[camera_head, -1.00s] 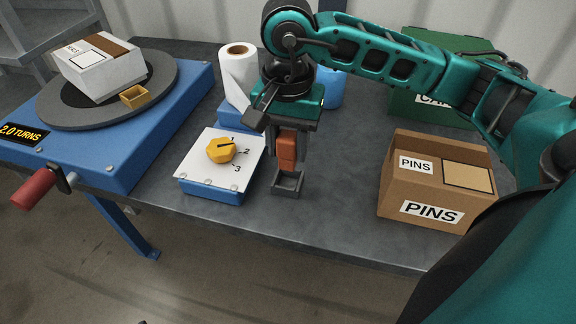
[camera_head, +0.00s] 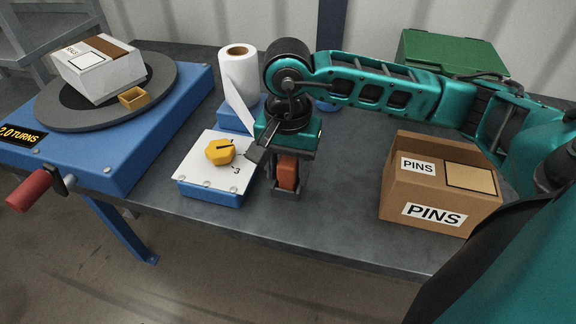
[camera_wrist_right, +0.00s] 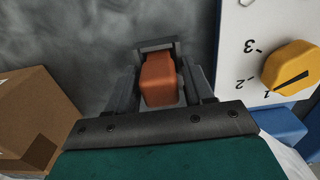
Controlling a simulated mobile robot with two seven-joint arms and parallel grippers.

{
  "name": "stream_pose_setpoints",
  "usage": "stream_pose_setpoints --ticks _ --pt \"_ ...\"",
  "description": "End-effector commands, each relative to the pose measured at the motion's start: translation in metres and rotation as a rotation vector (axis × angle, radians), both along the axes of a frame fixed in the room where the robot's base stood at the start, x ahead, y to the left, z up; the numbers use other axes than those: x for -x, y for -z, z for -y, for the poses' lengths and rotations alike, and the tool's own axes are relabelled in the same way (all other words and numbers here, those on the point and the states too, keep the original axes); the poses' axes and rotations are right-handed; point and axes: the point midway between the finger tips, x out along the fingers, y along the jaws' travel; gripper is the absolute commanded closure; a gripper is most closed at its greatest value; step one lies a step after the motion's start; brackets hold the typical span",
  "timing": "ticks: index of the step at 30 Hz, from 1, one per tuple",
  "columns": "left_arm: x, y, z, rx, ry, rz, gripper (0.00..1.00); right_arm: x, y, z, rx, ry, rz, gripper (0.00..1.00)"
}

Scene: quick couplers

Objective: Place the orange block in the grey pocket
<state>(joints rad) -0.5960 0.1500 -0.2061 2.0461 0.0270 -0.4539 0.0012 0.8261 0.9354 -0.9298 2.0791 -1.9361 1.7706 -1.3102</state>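The orange block (camera_head: 287,172) is upright between the fingers of my right gripper (camera_head: 288,180), which is shut on it and points down. The wrist view shows the orange block (camera_wrist_right: 160,79) between the two dark fingers. The grey pocket (camera_wrist_right: 157,45) shows as a rim just beyond the block. In the head view the block's lower end is at the grey pocket (camera_head: 288,194), partly hidden by the fingers. I cannot tell how deep the block sits. My left gripper is not in view.
A white-topped blue box with a yellow dial (camera_head: 220,152) stands close to the left of my right gripper. A PINS carton (camera_head: 437,190) stands to the right. A turntable (camera_head: 150,95) is at the left, a paper roll (camera_head: 238,78) behind. The table's front edge is near.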

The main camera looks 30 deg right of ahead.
Motion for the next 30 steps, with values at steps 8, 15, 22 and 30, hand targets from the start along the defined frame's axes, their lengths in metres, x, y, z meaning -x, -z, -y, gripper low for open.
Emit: stream_pose_setpoints --ticks 8,15,22,30 --pt "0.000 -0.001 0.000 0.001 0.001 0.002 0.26 0.000 0.000 0.000 0.000 0.000 0.000 0.34" --pt "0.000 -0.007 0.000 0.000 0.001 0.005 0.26 -0.001 -0.009 0.000 0.000 0.001 0.003 0.34" --pt "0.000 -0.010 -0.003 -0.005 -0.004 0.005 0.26 -0.002 -0.057 0.000 -0.001 0.000 0.007 0.34" --pt "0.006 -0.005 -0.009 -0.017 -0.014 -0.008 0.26 -0.001 -0.108 0.000 -0.001 0.000 0.004 0.34"
